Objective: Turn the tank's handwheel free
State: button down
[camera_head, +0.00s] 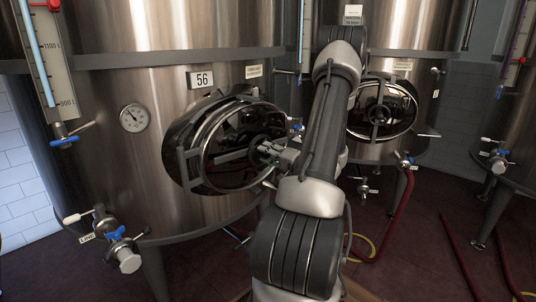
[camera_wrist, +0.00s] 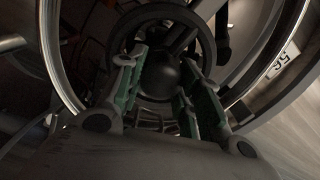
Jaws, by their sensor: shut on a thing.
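The steel tank (camera_head: 190,110) with plate 56 stands left of centre in the head view. On its front is a round, glossy dark door (camera_head: 215,135) with a bright rim. The handwheel is mostly hidden by my arm and gripper there. In the wrist view the handwheel (camera_wrist: 160,76) shows as a dark round hub with spokes and a dark rim. My gripper (camera_wrist: 163,72) has its green-padded fingers on either side of the hub, shut on the handwheel. In the head view my gripper (camera_head: 272,152) is at the door's right part.
A second tank with a similar door and handwheel (camera_head: 380,113) stands to the right. A gauge (camera_head: 134,118), a lower-left valve (camera_head: 118,240) and a level tube (camera_head: 42,65) are on or beside tank 56.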

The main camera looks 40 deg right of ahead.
jog(key=c, duration=1)
grip_release()
jog(key=s, duration=0.8)
jog(key=s+d, duration=0.1)
jog(key=s, duration=0.3)
